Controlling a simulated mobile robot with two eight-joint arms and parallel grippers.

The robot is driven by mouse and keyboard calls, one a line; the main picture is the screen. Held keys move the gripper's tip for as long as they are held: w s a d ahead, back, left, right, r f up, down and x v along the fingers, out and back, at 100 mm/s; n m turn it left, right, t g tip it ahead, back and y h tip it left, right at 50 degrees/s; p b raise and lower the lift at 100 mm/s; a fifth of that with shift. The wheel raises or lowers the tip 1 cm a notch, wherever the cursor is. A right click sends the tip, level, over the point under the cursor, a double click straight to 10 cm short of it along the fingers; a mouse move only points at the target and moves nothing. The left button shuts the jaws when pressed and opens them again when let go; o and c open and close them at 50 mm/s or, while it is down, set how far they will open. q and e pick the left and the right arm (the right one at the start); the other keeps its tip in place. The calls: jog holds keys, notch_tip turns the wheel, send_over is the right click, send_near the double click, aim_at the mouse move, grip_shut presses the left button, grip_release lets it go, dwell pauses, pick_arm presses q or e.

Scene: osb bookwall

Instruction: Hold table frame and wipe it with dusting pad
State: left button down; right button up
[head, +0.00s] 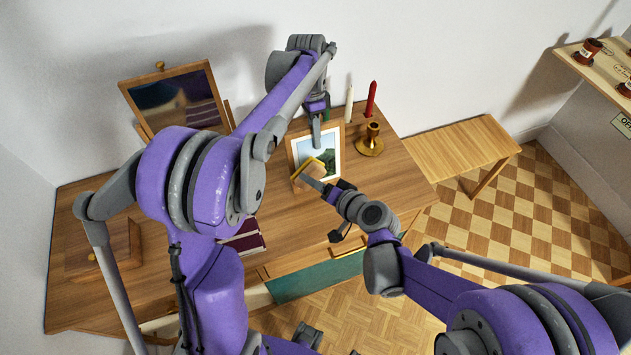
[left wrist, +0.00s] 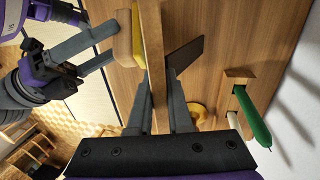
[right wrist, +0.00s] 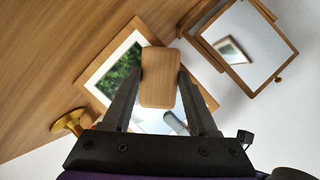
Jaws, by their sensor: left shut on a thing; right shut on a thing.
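The table frame (head: 334,158), a wooden picture frame with a landscape, stands upright on the wooden desk. My left gripper (head: 316,137) is shut on its top edge from above; the left wrist view shows one finger on each side of the frame (left wrist: 153,50). My right gripper (head: 316,181) is shut on the dusting pad (head: 307,174), a wooden block with a yellow wiping face. In the left wrist view, the pad's yellow face (left wrist: 138,35) is against or very close to the frame's front. In the right wrist view, the block (right wrist: 158,78) covers part of the picture.
A brass candle holder (head: 370,143), a red candle (head: 371,98) and a white candle (head: 349,104) stand right of the frame. A tilting mirror (head: 178,100) stands at the back left. A wooden bench (head: 455,146) is at the right. The desk left of the frame is partly clear.

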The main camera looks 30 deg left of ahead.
aim_at(325, 175)
jog(key=shift+w+a+f, duration=0.15)
jog(key=shift+w+a, duration=0.3)
jog(key=shift+a, duration=0.1)
dwell(0.5)
jog(key=shift+w+d, duration=0.5)
jog(key=shift+w, duration=0.1)
jog(key=shift+w+d, duration=0.4)
jog(key=shift+w, duration=0.25)
dwell(0.4)
jog(key=s+d+r, duration=0.1)
jog(key=s+d, duration=0.3)
jog(key=d, duration=0.1)
jog(key=shift+s+d+r, duration=0.15)
jog(key=shift+s+r, duration=0.05)
jog(key=shift+s, duration=0.05)
